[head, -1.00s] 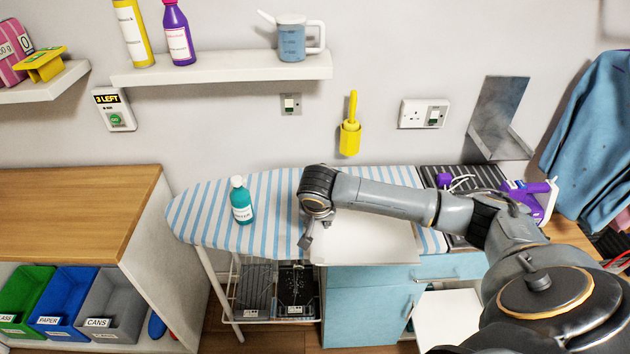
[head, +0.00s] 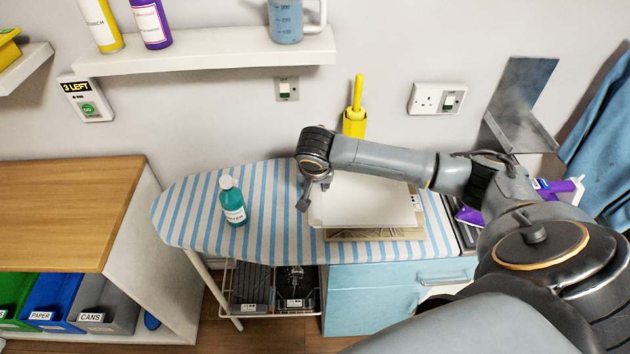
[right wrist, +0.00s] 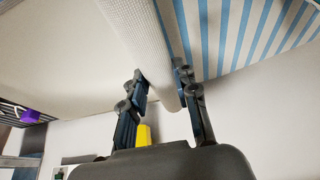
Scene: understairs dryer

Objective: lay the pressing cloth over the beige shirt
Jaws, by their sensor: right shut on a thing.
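The pressing cloth (head: 365,203) is a pale, off-white sheet over the right part of the striped ironing board. My right gripper (head: 306,198) is at its left edge. In the right wrist view my right gripper (right wrist: 163,85) is shut on the cloth's rolled-looking edge (right wrist: 155,40), which lies between the fingers. A beige folded item, seemingly the beige shirt (head: 375,236), shows as a strip below the cloth's front edge. The rest of it is hidden under the cloth and my arm. Whether the cloth touches it is unclear. My left gripper is not in view.
The striped ironing board (head: 185,215) bears a teal bottle (head: 232,203) left of my gripper. A purple iron-like object (head: 560,187) is at the right, partly behind my arm. A wall shelf (head: 210,55) and yellow brush holder (head: 355,120) are behind. A wooden counter (head: 70,210) stands left.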

